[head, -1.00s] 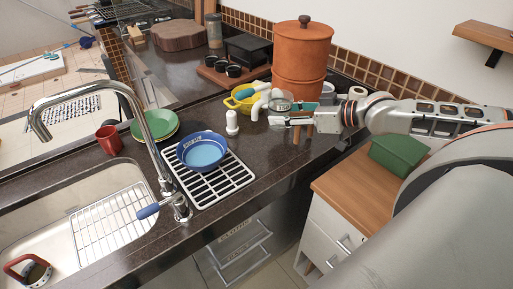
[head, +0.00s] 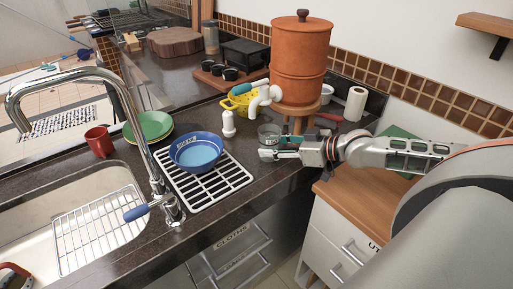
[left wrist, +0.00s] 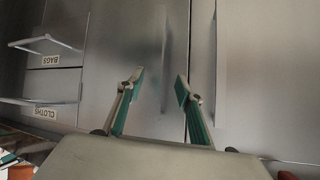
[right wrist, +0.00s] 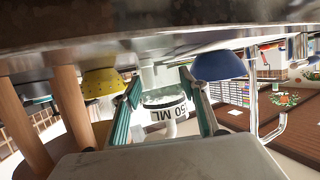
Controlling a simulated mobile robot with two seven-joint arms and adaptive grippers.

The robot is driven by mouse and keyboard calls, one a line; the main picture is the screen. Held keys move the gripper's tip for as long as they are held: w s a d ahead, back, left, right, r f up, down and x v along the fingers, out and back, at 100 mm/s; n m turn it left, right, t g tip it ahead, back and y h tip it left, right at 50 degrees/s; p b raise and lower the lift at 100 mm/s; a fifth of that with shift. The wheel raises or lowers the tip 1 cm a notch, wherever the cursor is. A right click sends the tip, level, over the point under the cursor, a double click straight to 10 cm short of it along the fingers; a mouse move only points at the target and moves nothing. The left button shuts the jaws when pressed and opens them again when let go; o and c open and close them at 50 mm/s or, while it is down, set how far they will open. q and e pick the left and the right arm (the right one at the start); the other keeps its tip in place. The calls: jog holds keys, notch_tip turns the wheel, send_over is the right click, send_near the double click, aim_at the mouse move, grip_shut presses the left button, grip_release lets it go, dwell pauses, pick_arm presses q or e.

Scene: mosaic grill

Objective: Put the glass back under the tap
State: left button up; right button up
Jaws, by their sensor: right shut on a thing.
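The clear glass (head: 268,134) is low over the counter, just below and in front of the white tap (head: 262,98) on the orange clay water filter (head: 301,60). My right gripper (head: 272,150) is shut on the glass. In the right wrist view, which is upside down, the glass (right wrist: 163,97), marked "50 ML", sits between the fingers. I cannot tell if its base touches the counter. My left gripper (left wrist: 160,85) is open and empty in front of grey cabinet doors; it is outside the head view.
A white shaker (head: 228,124) stands left of the glass. A yellow colander (head: 236,102) is behind it. The filter's wooden stand (head: 322,113) is close on the right.

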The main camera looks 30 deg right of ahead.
jog(key=shift+w+a, duration=0.35)
jog(key=shift+w, duration=0.55)
jog(key=shift+w+a+b, duration=0.25)
jog(key=shift+w+a, duration=0.25)
jog(key=shift+w, duration=0.4)
jog(key=shift+w+a+b, duration=0.2)
jog(key=shift+w+a, duration=0.3)
jog(key=shift+w, duration=0.4)
jog(key=shift+s+d+f, duration=0.1)
jog(key=shift+s+f, duration=0.05)
jog(key=shift+f, duration=0.45)
pick_arm(q)
jog(key=shift+s+f, duration=0.1)
jog(key=shift+f, duration=0.65)
jog(key=shift+f, duration=0.1)
pick_arm(e)
jog(key=shift+f, duration=0.1)
jog(key=o, duration=1.4)
jog(key=shift+c, duration=0.2)
